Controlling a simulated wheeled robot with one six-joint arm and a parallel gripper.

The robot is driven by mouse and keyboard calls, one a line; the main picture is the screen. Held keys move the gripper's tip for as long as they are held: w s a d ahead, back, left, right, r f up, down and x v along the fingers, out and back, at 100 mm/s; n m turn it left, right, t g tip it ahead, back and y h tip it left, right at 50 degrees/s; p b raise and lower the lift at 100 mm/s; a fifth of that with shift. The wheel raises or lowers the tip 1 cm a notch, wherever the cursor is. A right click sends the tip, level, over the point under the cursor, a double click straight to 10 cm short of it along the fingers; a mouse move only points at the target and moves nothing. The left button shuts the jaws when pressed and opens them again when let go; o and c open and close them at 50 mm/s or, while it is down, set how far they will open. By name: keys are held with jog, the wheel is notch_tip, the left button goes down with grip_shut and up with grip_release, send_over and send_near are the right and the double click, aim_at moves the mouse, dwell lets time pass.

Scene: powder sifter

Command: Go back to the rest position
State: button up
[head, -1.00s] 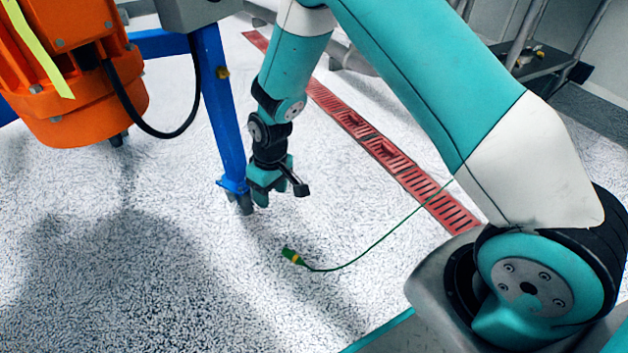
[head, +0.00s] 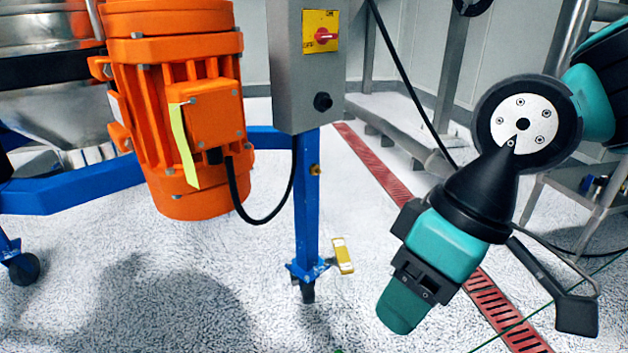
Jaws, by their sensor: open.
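My gripper (head: 405,304) is in the right half of the head view, raised in front of the floor and pointing down and left.
An orange motor (head: 190,110) and a grey control box with a red switch (head: 321,36) are at left and centre. A castor with a yellow pedal (head: 343,255) is below. A red floor grate (head: 378,168) and a thin green cable (head: 530,315) cross the right side.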

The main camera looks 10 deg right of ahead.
notch_tip(320, 180, up, 46)
jog(key=p, duration=4.4)
jog(key=shift+r+p, duration=0.15)
jog(key=shift+p, duration=0.15)
jog(key=shift+o, duration=0.3)
